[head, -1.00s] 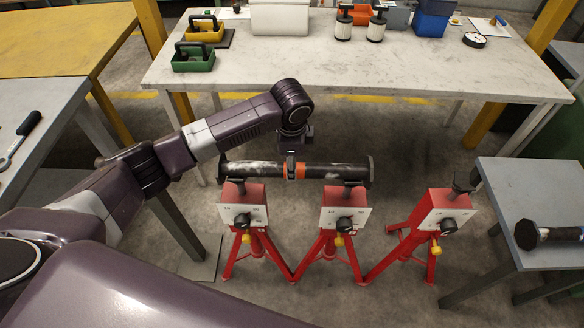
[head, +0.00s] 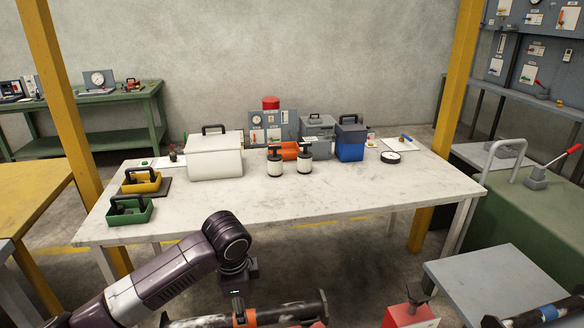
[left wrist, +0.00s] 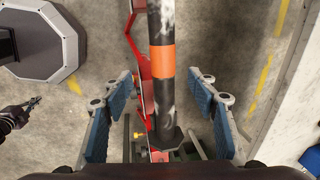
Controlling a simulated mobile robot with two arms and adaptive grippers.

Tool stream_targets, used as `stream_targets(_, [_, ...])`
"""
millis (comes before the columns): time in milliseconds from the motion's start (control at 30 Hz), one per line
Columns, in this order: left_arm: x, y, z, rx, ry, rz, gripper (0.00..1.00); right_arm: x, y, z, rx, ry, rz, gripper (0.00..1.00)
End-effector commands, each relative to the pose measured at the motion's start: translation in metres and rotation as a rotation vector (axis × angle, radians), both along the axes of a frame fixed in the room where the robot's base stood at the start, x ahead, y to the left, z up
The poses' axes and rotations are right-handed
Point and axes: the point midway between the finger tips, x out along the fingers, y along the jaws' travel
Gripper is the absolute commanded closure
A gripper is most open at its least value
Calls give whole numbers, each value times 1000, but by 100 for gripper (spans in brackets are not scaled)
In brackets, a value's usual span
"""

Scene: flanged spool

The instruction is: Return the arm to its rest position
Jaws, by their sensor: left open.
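The flanged spool (head: 285,313) is a dark bar with an orange band, partly cut off at the bottom of the head view. In the left wrist view the spool (left wrist: 163,95) runs lengthwise through the middle of the picture. My left gripper (head: 238,301) is at the orange band in the head view. In the left wrist view my left gripper (left wrist: 160,112) is open, with one blue-padded finger on each side of the spool and visible gaps to it. I cannot tell its exact height over the spool.
A red stand (head: 408,312) is to the right of the spool. A grey table (head: 490,275) bears another dark piece (head: 548,313). The white worktable (head: 350,190) behind holds bins, boxes and two cylinders. A yellow post (head: 62,110) stands at left.

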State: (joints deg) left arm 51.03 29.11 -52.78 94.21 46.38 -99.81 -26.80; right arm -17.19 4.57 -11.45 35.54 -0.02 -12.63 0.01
Motion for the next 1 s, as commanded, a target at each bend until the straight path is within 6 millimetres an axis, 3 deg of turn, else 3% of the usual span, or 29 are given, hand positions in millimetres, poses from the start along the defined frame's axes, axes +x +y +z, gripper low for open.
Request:
stream_targets(300, [-73, -65, -56, -194, -7, 92, 47, 0, 0, 0, 0, 0, 0, 100])
stream_targets(500, [-122, -82, -76, -325, -22, 264, 47, 0, 0, 0, 0, 0, 0, 100])
stream_targets(667, [-161, -75, -86, -397, -34, 451, 47, 0, 0, 0, 0, 0, 0, 100])
stream_targets(1000, [-234, -14, -96, -406, -74, 846, 47, 0, 1, 0, 1, 0, 0, 100])
